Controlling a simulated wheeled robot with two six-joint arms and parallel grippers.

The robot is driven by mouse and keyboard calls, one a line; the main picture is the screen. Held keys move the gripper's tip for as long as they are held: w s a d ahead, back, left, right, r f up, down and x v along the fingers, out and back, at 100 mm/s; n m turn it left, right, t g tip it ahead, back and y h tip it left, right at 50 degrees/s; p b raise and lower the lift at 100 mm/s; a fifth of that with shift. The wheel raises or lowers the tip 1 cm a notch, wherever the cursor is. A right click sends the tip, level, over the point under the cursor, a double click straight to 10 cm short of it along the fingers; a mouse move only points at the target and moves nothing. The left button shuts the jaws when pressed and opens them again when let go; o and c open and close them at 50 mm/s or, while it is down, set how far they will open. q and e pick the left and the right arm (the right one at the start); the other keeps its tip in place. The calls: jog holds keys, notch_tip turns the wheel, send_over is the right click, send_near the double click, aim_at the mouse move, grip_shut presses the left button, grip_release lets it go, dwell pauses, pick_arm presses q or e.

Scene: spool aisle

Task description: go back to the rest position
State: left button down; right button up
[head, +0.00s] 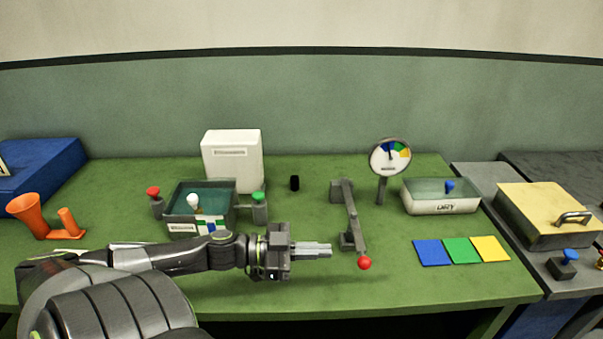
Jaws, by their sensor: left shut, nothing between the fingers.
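My left gripper (312,249) reaches in from the left over the front half of the green table (300,290). Its fingers are shut with nothing between them and point to the right. The fingertips are a short way left of a grey lever with a red ball (364,263) at its near end, apart from it in the picture. My right gripper is not in view.
A dark open box (185,228) stands behind my left arm, between posts with a red knob (153,191) and a green knob (258,197). A dial gauge (390,158), a white tray (440,207) and coloured squares (462,250) are to the right. The front middle is clear.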

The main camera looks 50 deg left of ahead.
pick_arm(q)
jog(key=shift+p+v, duration=1.6)
jog(key=shift+v, duration=0.05)
